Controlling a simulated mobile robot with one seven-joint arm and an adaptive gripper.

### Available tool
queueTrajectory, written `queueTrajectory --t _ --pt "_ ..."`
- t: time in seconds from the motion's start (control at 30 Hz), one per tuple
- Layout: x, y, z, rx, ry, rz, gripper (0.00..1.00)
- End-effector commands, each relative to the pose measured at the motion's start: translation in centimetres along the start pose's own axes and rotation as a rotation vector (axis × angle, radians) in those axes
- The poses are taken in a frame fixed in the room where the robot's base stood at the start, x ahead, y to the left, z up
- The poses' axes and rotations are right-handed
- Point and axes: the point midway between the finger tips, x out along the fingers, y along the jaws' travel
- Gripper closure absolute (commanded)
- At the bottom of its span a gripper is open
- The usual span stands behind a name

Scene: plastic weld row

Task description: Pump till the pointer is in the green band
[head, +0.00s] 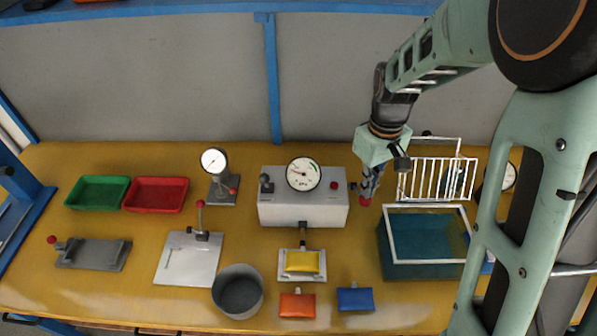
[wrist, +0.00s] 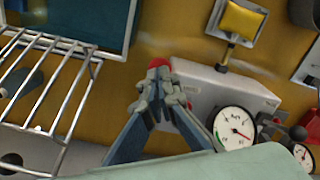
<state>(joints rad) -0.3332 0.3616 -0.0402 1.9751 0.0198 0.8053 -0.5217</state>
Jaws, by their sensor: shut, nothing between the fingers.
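The grey box (head: 290,212) stands at the middle of the bench, with a round white gauge (head: 304,174) on it. The gauge has a green band at its upper right; its pointer lies on the left, outside the band. In the wrist view the gauge (wrist: 240,128) shows the pointer on the side away from the green. A red knob (head: 365,202) is beside the box's right end, and it also shows in the wrist view (wrist: 158,62). My gripper (head: 368,190) is shut and empty, close by this knob; I cannot tell whether they touch.
A yellow pouch (head: 302,261) lies on a fixture in front of the box. A white wire rack (head: 437,180) and a teal tank (head: 425,271) stand close to the right of my gripper. A lever press (head: 190,259) and grey bin (head: 238,291) are left.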

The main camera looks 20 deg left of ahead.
Motion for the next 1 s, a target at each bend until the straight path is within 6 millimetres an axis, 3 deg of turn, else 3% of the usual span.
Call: queueTrajectory --t 0.47,1.0 --pt "0.2 0.0 0.1 0.0 0.0 0.0 1.0" --pt "3.9 -0.6 1.0 0.0 0.001 0.001 1.0"
